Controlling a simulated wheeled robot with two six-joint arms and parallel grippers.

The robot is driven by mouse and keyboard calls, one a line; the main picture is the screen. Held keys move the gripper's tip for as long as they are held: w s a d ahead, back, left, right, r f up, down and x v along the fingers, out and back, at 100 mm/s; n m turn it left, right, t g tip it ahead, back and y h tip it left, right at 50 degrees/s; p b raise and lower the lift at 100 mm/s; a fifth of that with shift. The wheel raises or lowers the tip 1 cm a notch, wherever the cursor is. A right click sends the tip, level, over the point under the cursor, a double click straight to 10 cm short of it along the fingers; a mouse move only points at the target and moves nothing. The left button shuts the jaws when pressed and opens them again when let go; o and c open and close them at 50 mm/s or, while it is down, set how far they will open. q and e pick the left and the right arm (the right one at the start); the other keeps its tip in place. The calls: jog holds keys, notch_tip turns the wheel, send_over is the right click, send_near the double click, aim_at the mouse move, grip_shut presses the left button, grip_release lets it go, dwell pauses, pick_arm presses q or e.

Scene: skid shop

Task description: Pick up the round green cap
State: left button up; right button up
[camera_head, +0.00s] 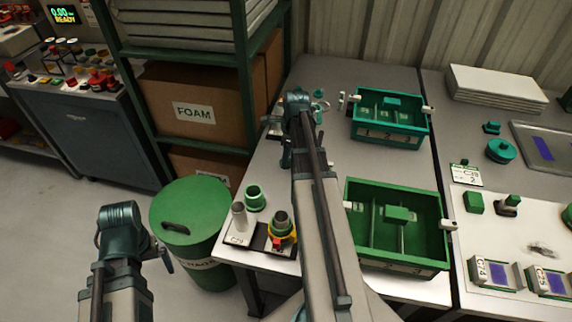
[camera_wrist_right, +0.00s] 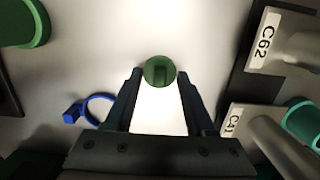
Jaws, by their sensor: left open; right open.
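The round green cap (camera_wrist_right: 159,71) shows in the right wrist view, with a raised bar across its top, over a brightly lit pale surface. My right gripper (camera_wrist_right: 160,82) is open, one fingertip on each side of the cap. I see narrow gaps and cannot tell how far above it the tips are. In the head view my right gripper (camera_head: 286,153) hangs over the left side of the work table, and I cannot make out the cap there. My left gripper (camera_head: 165,257) is open and empty, low at the left near the green bin.
In the right wrist view a blue ring (camera_wrist_right: 98,108) lies left of the fingers, and labelled holders C62 (camera_wrist_right: 264,42) and C41 (camera_wrist_right: 233,122) stand right. In the head view, a teal tray (camera_head: 390,135) and a green tray (camera_head: 400,262) stand on the table; the green bin (camera_head: 190,220) stands beside it.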

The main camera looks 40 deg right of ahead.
grip_shut()
dwell(0.3)
